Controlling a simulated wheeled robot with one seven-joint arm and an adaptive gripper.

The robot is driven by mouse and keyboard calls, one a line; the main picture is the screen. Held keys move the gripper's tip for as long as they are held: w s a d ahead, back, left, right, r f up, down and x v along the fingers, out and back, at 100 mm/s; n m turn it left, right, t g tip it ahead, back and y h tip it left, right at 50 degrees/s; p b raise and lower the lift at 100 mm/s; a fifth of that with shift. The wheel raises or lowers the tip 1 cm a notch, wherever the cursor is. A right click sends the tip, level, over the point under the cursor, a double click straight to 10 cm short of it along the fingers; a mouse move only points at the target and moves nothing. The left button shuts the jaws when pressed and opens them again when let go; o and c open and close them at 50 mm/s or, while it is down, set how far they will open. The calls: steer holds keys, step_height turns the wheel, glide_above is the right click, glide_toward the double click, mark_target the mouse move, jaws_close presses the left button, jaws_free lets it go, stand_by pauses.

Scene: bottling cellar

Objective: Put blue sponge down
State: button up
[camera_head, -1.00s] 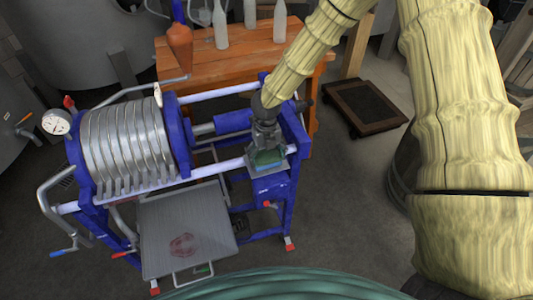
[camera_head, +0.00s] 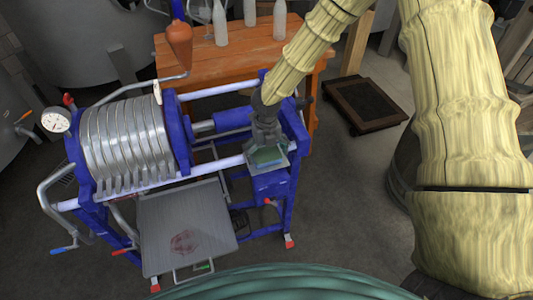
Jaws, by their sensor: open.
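The blue sponge (camera_head: 266,156) looks blue-green and lies on a small grey plate (camera_head: 281,165) at the right end of the blue-framed filter press. My gripper (camera_head: 266,146) points down right over the sponge, at its back edge. The jaws are open; the fingers are small and partly dark, and I cannot tell whether they still touch the sponge. The gripper hides the back part of the sponge.
The press has round metal plates (camera_head: 127,147), a gauge (camera_head: 56,120) and a grey drip tray (camera_head: 186,228) with a reddish stain. Behind stands an orange wooden table (camera_head: 240,52) with several bottles. A dark wheeled dolly (camera_head: 364,105) is on the floor at right.

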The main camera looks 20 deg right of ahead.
mark_target(266, 153)
step_height(266, 153, up, 12)
steer(key=b, duration=0.3)
stand_by(0.3)
steer(key=shift+f, duration=0.1)
stand_by(0.4)
